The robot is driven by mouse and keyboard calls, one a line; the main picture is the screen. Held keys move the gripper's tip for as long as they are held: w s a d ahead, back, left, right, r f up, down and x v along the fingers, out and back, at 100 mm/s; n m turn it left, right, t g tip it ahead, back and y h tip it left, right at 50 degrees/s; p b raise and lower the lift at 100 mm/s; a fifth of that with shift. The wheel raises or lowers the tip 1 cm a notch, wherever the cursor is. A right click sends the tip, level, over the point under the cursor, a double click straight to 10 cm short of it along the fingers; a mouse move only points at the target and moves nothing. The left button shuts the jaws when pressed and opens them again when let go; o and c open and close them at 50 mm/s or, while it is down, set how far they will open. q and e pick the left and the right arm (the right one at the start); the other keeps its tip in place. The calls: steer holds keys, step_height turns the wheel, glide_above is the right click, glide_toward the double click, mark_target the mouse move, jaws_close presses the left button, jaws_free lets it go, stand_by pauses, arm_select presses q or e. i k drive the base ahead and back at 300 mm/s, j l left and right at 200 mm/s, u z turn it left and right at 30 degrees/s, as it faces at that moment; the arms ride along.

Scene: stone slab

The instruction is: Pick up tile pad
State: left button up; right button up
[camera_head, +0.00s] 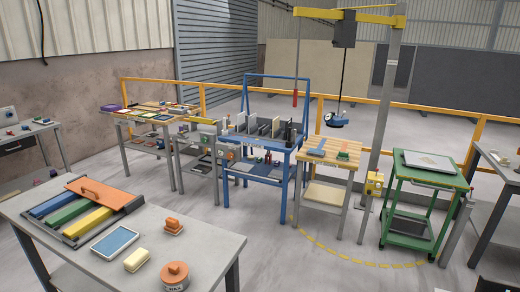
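I cannot tell for sure which object is the tile pad. On the near grey table (205,248) at the lower left are several flat pieces. An orange plate with a handle (106,194) rests partly over a dark tray (76,243) holding blue, green and yellow bars. Beside it lie a blue flat pad with a pale rim (115,240), a pale yellow block (137,260), a small orange block on a pale base (173,226) and a round orange-topped container (174,275). A pale grey slab (428,161) lies on the green cart at the right. Neither gripper is in view.
A wooden-topped bench (333,147) holds blue, red and green tools. A blue-framed rack (268,131) holds upright plates. A hoist post (386,110) with a hanging blue-and-black device (337,119) stands behind. Yellow railings run along the back. Open floor lies at the lower middle.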

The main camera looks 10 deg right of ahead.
mark_target(343, 157)
steer(key=i+l+z, duration=0.4)
steer(key=i, duration=0.3)
steer(key=i+z, duration=0.4)
steer(key=i, duration=0.25)
steer(key=i+j+z, duration=0.1)
steer(key=i+z, duration=0.3)
steer(key=i, duration=1.6)
steer(key=i+u, duration=0.1)
steer(key=i, duration=1.2)
steer(key=i+j+u, duration=0.1)
steer(key=i+u, duration=0.35)
steer(key=i, duration=0.4)
